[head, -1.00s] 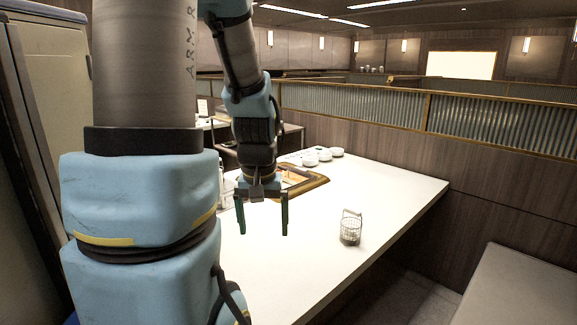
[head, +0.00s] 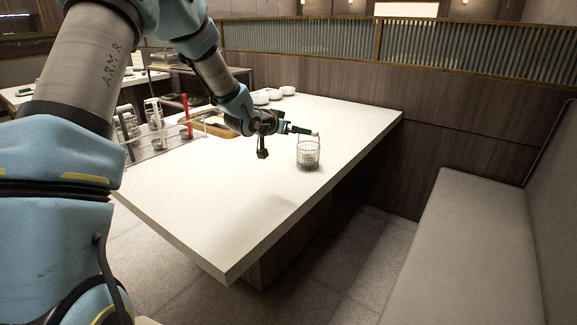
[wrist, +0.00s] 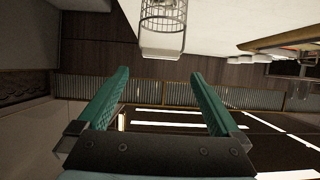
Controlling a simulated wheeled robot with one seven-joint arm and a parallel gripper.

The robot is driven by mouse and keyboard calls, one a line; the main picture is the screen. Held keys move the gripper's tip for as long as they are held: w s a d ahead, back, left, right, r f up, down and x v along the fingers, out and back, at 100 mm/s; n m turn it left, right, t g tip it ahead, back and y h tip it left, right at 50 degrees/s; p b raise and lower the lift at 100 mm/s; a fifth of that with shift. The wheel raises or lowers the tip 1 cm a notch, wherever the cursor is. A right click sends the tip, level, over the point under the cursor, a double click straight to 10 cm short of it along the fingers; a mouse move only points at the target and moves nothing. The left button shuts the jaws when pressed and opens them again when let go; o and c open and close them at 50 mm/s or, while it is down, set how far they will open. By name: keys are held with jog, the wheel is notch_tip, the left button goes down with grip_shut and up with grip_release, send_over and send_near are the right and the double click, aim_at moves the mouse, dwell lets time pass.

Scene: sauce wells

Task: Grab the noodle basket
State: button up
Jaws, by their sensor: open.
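The noodle basket (head: 308,156) is a small wire basket with an upright handle, standing on the white table (head: 250,207) near its right edge. It also shows at the top of the wrist view (wrist: 163,16). My gripper (head: 303,130) is beside the basket's upper part, on its left in the head view, with its fingers pointing toward the handle. In the wrist view the two green fingers (wrist: 160,74) are spread apart with nothing between them. The basket lies beyond the fingertips there. The head view does not show clearly whether a fingertip touches the handle.
White bowls (head: 275,93) stand at the table's far end. A rack with bottles and utensils (head: 155,125) and a wood-framed tray (head: 212,126) are at the left. A bench (head: 460,240) stands right of the table across a floor gap. The table's front is clear.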

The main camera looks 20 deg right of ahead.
aim_at(308, 148)
jog(key=shift+p+x, duration=1.55)
jog(key=shift+x, duration=3.95)
jog(key=shift+r, duration=0.2)
grip_shut()
